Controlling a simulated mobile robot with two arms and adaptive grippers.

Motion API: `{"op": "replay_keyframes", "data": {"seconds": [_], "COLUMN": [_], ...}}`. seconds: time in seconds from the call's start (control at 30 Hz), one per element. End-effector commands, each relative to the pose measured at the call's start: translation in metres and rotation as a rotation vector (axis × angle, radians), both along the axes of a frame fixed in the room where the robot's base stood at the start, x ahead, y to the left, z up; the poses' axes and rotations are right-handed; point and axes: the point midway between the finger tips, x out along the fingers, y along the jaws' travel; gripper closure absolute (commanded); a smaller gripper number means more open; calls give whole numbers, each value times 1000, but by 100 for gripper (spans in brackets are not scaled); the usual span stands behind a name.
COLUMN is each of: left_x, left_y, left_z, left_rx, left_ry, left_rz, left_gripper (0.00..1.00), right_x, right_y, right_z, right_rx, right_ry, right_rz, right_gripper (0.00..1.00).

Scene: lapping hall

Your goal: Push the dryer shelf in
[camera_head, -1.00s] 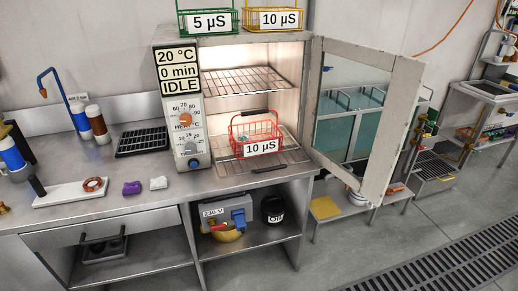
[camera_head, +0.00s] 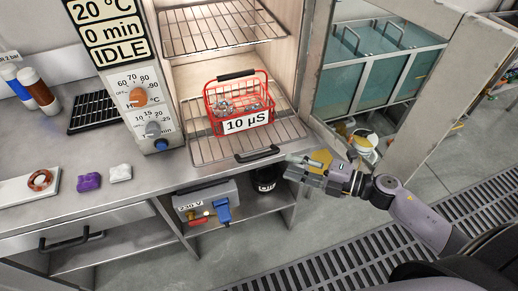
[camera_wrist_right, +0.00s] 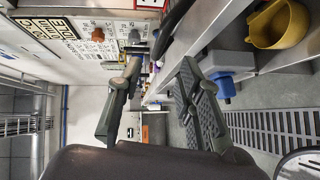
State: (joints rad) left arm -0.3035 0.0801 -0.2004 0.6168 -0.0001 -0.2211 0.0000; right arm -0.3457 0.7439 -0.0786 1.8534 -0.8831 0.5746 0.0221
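The dryer (camera_head: 218,10) stands open on the bench. Its lower wire shelf (camera_head: 205,150) is slid partly out, with a black handle (camera_head: 257,154) along its front edge. A red wire basket (camera_head: 212,103) labelled "10 µS", with small parts inside, stands on that shelf. My right gripper (camera_head: 300,169) is just right of the handle, apart from it and empty. In the right wrist view its fingers (camera_wrist_right: 159,66) are spread, and the dark handle (camera_wrist_right: 173,30) shows beyond the fingertips. My left gripper is out of view.
The glass dryer door (camera_head: 463,85) is swung open at the right, close to my right arm. The upper wire shelf (camera_head: 220,30) is empty. A grey 230 V unit (camera_head: 205,203) and a black can (camera_head: 267,180) stand beneath the bench top. A purple block (camera_head: 88,182) lies at left.

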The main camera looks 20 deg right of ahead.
Motion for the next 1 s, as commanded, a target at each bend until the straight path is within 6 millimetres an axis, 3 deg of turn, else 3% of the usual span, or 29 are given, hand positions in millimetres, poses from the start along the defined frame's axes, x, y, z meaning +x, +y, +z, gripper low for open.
{"op": "replay_keyframes", "data": {"seconds": [0.23, 0.5, 1.0], "left_x": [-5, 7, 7], "left_y": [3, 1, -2], "left_z": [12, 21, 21], "left_rx": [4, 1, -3], "left_ry": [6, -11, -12], "left_rz": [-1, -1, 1], "left_gripper": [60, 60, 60], "right_x": [33, 61, 69], "right_y": [34, 66, 74], "right_z": [-2, -10, -14], "right_rx": [4, 5, 2], "right_ry": [-4, 0, 1], "right_rz": [-2, -4, -2], "right_gripper": [67, 67, 70]}}
